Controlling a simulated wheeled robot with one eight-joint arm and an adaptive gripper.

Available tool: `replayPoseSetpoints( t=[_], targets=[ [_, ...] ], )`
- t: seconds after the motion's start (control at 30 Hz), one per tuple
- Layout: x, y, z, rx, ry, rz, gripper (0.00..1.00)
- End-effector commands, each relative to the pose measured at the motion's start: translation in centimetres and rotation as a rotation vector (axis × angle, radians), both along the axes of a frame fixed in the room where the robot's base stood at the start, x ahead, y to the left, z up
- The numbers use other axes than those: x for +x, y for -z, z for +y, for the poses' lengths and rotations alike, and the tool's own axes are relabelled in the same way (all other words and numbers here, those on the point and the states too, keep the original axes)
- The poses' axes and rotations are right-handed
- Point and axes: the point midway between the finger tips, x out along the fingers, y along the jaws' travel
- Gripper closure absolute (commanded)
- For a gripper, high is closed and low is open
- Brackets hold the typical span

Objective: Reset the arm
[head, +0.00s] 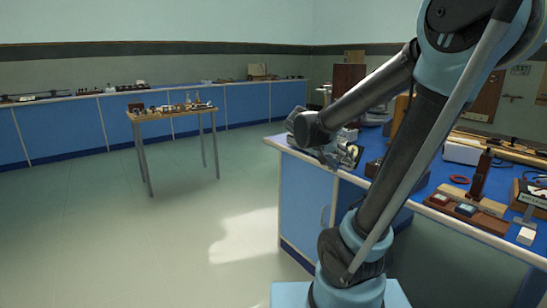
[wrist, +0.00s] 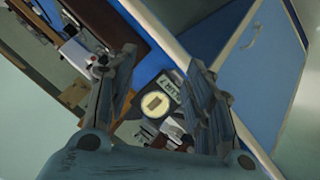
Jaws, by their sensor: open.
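My arm rises in front of the right-hand bench in the head view and bends back down at its elbow. My gripper (head: 340,160) hangs over the near left corner of the bench top, partly hidden by my own wrist. In the wrist view my gripper (wrist: 163,60) is open, its two grey fingers well apart, with nothing held between them. A small dark instrument with a round pale dial (wrist: 155,104) shows between and beyond the fingers. I cannot tell the exact gap between the fingers and the instrument.
The blue-topped bench (head: 325,171) carries several instruments on the right, including a wooden block with an upright dark handle (head: 480,176). A small wooden table (head: 150,117) with brass pieces stands at left. Blue cabinets (head: 65,128) line the far wall. The floor (head: 150,240) is clear.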

Motion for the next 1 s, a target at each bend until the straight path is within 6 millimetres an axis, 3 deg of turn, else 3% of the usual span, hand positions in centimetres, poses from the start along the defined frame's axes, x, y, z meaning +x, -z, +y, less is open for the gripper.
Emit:
replayPoseSetpoints(
  t=[0.27, 0.6, 0.8, 1.0],
  targets=[
    [-7.3, 4.2, -0.9, 0.176, -0.097, 0.19, 0.52],
    [-14.9, 9.0, 1.2, 0.408, -0.267, 0.325, 0.52],
    [-18.2, 11.5, 3.4, 0.533, -0.378, 0.348, 0.52],
    [-19.8, 12.7, 4.9, 0.601, -0.449, 0.347, 0.52]
  ],
)
